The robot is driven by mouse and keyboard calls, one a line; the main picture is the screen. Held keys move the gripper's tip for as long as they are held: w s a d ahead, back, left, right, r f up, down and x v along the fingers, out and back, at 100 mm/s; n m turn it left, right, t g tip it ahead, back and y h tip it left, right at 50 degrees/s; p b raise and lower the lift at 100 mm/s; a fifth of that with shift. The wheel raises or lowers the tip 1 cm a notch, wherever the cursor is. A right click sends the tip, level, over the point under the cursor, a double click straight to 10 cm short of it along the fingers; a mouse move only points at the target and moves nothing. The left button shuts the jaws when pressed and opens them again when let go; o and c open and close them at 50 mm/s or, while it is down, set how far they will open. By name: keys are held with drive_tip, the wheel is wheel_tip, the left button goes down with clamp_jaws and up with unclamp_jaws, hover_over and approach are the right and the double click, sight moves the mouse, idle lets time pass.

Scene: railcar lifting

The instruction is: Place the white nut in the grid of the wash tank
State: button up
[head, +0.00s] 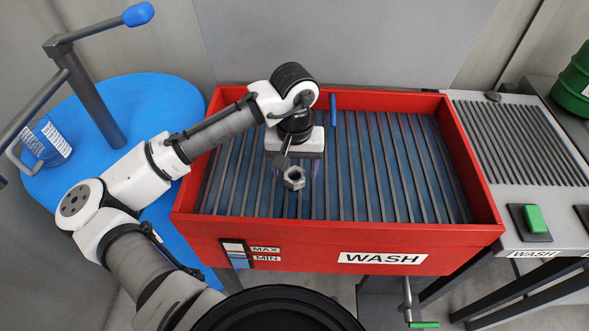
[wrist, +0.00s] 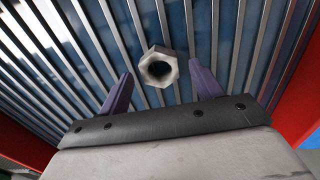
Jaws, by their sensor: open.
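The nut (head: 293,178), pale grey-white and hexagonal, is inside the red wash tank (head: 350,245), over the slatted grid (head: 380,165) left of the tank's middle. It appears to lie on the slats, but I cannot be sure of full contact. In the wrist view the nut (wrist: 158,67) shows its dark round hole, with slats behind it. My gripper (head: 294,170) is over the grid with its purple fingers spread to either side of the nut. In the wrist view the gripper (wrist: 160,70) is open, with visible gaps between both fingers and the nut.
Red tank walls surround the grid, and a blue rod (head: 333,110) stands at the back wall. A grey ribbed counter (head: 520,140) with a green button (head: 535,218) is to the right.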

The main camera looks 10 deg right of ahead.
sight(295, 175)
wheel_tip(295, 175, up, 11)
drive_tip(key=shift+b, duration=0.35)
